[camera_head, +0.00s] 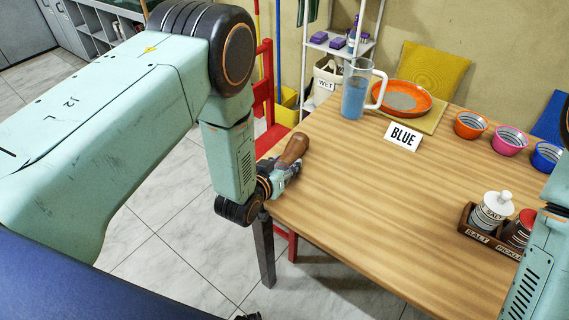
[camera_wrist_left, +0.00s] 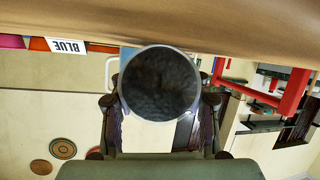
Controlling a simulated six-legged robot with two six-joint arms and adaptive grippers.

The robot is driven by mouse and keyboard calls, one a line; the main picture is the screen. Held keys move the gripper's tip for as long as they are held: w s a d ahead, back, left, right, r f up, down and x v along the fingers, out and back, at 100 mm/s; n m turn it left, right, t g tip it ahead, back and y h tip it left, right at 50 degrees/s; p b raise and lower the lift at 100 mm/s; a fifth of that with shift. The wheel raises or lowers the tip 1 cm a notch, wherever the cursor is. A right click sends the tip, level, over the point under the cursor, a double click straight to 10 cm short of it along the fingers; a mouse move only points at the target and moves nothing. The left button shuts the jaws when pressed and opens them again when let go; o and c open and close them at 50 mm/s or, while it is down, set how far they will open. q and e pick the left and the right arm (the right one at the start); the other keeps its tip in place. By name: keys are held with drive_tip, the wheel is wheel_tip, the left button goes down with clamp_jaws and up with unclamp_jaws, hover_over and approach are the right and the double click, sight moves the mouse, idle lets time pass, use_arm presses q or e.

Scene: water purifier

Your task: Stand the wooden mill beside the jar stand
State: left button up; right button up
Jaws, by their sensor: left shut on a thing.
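The wooden mill (camera_head: 293,149) is brown and is held at the near left corner of the table (camera_head: 370,210). It looks tilted in the head view, its top toward the upper right. My left gripper (camera_head: 282,176) is shut on it. In the left wrist view the mill's dark round end (camera_wrist_left: 160,84) faces the camera, between the fingers. The jar stand (camera_head: 482,238) is a dark wooden caddy at the table's right side, well away from the mill. It holds a white-lidded jar (camera_head: 492,212) and a red-lidded jar (camera_head: 519,229). My right gripper is out of view.
A pitcher of blue water (camera_head: 355,92), a BLUE sign (camera_head: 403,137) and an orange dish (camera_head: 401,97) stand at the back. Orange (camera_head: 470,125), pink (camera_head: 508,141) and blue bowls (camera_head: 547,156) line the back right. The table's middle is clear. A red chair (camera_head: 264,100) stands left.

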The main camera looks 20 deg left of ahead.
use_arm(q)
drive_tip(key=o, duration=1.3)
drive_tip(key=shift+f, duration=0.2)
drive_tip(key=shift+r, duration=0.1)
